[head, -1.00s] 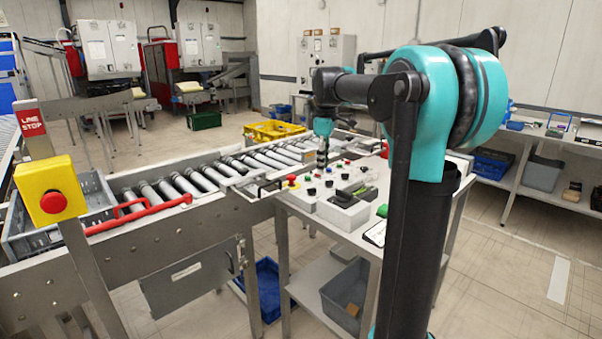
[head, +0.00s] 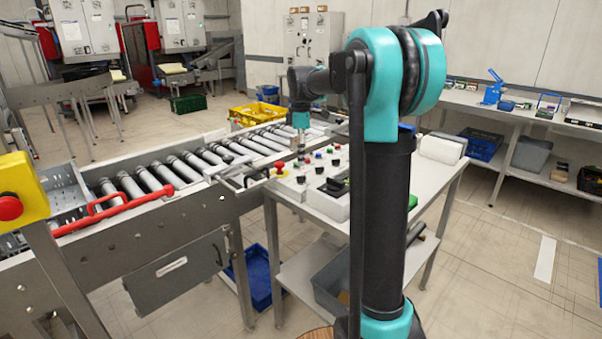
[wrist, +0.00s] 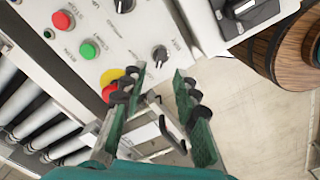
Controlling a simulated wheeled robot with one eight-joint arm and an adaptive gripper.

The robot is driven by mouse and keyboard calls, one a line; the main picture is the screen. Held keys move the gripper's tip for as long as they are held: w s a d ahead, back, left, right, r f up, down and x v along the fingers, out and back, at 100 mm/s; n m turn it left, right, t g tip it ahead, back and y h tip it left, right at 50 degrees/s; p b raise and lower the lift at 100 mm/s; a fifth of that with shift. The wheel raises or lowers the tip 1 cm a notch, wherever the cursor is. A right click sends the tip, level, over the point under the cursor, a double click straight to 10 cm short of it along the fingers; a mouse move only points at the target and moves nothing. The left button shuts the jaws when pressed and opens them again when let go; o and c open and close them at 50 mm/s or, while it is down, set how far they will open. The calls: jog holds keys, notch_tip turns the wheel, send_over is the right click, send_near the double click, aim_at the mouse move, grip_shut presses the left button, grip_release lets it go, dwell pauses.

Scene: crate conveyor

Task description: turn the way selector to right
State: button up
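The control panel (wrist: 100,25) carries several buttons and black knobs; it stands beside the rollers in the head view (head: 312,202). A black rotary knob (wrist: 160,55) with a small unreadable label sits near the panel's edge in the wrist view, just beyond and between my fingertips. I cannot tell for sure that it is the way selector, nor its marked position. Another black knob (wrist: 123,5) is cut off at the top edge. My gripper (wrist: 160,82) is open, with nothing held between its fingers. In the head view my gripper (head: 301,150) hangs over the panel's far side, small and partly unclear.
A red emergency button on yellow (wrist: 109,92) lies close to the left finger. Red (wrist: 62,20) and green (wrist: 88,50) buttons are further left. The conveyor rollers (head: 180,168) run left of the panel. A brown round wooden object (wrist: 285,50) is at right.

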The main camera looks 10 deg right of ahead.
aim_at(301, 178)
jog(key=shift+f, duration=3.15)
grip_shut()
